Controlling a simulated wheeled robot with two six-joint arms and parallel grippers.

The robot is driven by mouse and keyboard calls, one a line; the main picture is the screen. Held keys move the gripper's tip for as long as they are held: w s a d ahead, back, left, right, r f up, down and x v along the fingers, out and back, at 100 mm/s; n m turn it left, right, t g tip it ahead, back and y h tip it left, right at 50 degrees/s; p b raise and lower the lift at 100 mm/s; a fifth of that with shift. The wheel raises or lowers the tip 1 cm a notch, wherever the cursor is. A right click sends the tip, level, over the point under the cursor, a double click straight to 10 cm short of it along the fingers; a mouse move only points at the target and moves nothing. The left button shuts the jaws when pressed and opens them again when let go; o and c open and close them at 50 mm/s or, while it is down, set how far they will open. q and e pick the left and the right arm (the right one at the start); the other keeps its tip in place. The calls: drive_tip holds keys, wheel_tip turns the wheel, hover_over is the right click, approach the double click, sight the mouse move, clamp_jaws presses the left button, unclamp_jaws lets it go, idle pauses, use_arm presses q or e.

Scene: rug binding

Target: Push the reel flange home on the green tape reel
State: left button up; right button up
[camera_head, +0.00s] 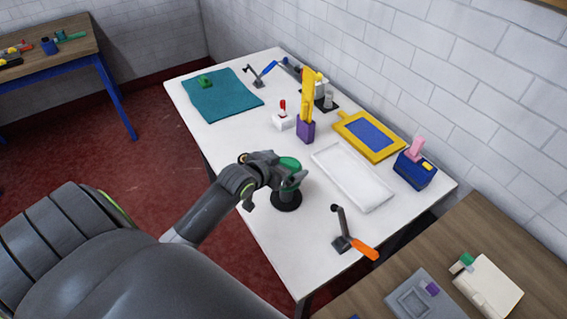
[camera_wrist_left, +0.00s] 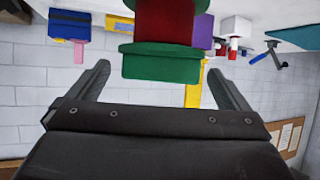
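The green tape reel (camera_head: 289,165) stands on a round black base (camera_head: 286,200) near the front edge of the white table. In the left wrist view, which looks upside down, its dark red middle (camera_wrist_left: 164,22) shows with a green flange (camera_wrist_left: 160,66) at the end nearest my gripper. My left gripper (camera_head: 287,178) is at the reel and partly hides it in the head view. In the left wrist view the left gripper (camera_wrist_left: 159,72) has its fingers wide apart, one on each side of the flange, with visible gaps. I cannot tell how fully the flange is seated. My right gripper is out of view.
A white tray (camera_head: 335,160) lies right of the reel. A purple holder (camera_head: 306,131) with a yellow tool stands behind. An orange-handled tool (camera_head: 362,248) lies in front right. A yellow-framed blue panel (camera_head: 370,133) and a blue tape dispenser (camera_head: 415,170) are farther right.

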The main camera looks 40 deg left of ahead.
use_arm(q)
drive_tip(key=shift+s+r, duration=0.2)
drive_tip(key=shift+s, duration=0.3)
drive_tip(key=v, duration=1.6)
drive_tip(key=shift+s+b, duration=0.15)
drive_tip(key=shift+b, duration=0.3)
drive_tip(key=shift+r, duration=0.1)
